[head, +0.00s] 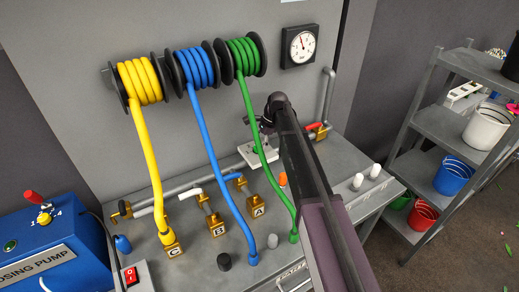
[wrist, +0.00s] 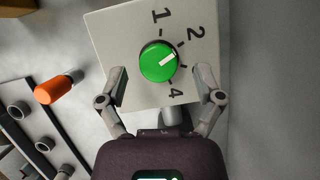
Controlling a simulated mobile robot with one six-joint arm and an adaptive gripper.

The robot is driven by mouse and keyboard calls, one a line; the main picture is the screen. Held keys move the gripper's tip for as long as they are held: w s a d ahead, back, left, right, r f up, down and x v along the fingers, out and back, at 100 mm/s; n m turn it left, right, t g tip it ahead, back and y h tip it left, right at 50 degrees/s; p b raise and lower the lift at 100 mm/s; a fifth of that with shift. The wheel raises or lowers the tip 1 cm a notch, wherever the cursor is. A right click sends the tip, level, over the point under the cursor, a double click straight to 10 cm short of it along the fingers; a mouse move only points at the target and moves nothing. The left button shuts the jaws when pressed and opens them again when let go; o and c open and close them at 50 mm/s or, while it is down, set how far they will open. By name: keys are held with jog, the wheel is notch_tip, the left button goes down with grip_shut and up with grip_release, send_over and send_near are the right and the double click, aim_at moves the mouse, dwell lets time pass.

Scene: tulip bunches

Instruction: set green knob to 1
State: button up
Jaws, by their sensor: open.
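The green knob (wrist: 158,62) sits on a pale square dial plate (wrist: 112,35) in the wrist view. Its white pointer aims right and slightly up, between the mark by the 2 and the unlabelled-looking mark below it. The numerals 1, 2 and 4 show; my right finger covers the place between 2 and 4. My gripper (wrist: 161,70) is open, with one finger on each side of the knob and visible gaps to it. In the head view the pale plate (head: 248,156) stands behind my arm, which hides the knob.
An orange-capped part (wrist: 55,91) lies left of the plate in the wrist view. In the head view, yellow (head: 147,160), blue (head: 212,160) and green (head: 262,150) hoses hang to the bench. A gauge (head: 299,46) is on the wall. A shelf (head: 440,130) stands right.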

jog(key=shift+a+f, duration=0.2)
jog(key=shift+f, duration=0.25)
jog(key=c, duration=1.2)
